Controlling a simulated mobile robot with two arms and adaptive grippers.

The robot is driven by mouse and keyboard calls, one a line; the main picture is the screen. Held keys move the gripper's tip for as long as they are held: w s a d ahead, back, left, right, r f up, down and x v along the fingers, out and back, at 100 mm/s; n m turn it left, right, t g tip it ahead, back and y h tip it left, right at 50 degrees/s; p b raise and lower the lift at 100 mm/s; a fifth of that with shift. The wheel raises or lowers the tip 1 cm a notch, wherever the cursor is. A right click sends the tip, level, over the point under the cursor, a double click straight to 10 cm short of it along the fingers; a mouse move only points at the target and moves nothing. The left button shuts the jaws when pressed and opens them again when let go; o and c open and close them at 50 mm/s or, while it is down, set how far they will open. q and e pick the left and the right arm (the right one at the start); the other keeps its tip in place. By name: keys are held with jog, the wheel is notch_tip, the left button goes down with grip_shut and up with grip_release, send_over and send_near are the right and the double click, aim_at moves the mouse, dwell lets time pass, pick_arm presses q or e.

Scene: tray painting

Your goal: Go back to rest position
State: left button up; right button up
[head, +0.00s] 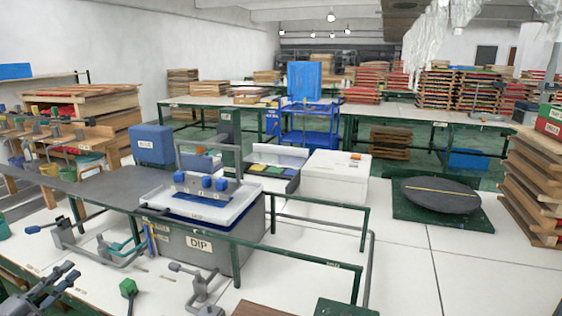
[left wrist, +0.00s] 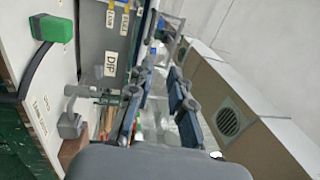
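My left gripper (head: 68,273) shows at the lower left corner of the head view, over the front left of the white worktop. In the left wrist view its two dark fingers (left wrist: 162,72) stand apart with a gap between them. I see nothing held in that gap. The grey DIP tank (head: 198,244) stands to the right of the gripper in the head view, apart from it. It also shows in the left wrist view (left wrist: 115,42). My right gripper is in neither view.
Grey clamp-like tools (head: 200,284) and a green-topped block (head: 128,287) lie near the front. A green rail (head: 290,250) crosses before the tank. A white box (head: 335,176) and a dark round disc (head: 440,195) stand farther right. The worktop's right side is largely clear.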

pick_arm(q)
jog(key=s+a+f+n+g+y, duration=0.1)
jog(key=s+f+n+y, duration=0.15)
jog(key=f, duration=0.45)
jog(key=s+f+n+g+y+p, duration=0.15)
jog(key=f+n, duration=0.25)
jog(key=f, duration=0.4)
jog(key=s+a+f+n+y, duration=0.1)
jog(key=f+n+y, duration=0.15)
jog(key=f, duration=0.45)
jog(key=s+d+f+n+g+y, duration=0.15)
jog(key=s+f, duration=0.25)
jog(key=f, duration=0.4)
jog(key=s+d+f+n+g, duration=0.25)
jog(key=s+f, duration=0.25)
jog(key=f, duration=0.4)
jog(key=s+d+f+n+g+p, duration=0.1)
jog(key=s+d+f+n+g, duration=0.15)
jog(key=s+d+f, duration=0.4)
jog(key=s+d+f+n+g+p, duration=0.15)
jog(key=s+d+f+g, duration=0.25)
jog(key=s+f, duration=0.5)
jog(key=s+d+f+n+g, duration=0.1)
jog(key=s+d+f+g, duration=0.1)
jog(key=s+d, duration=0.4)
jog(key=s+d+f+n+g+h, duration=0.1)
jog(key=s+d+f+g, duration=0.2)
jog(key=s+d, duration=0.4)
jog(key=s, duration=0.8)
jog(key=shift+f, duration=0.25)
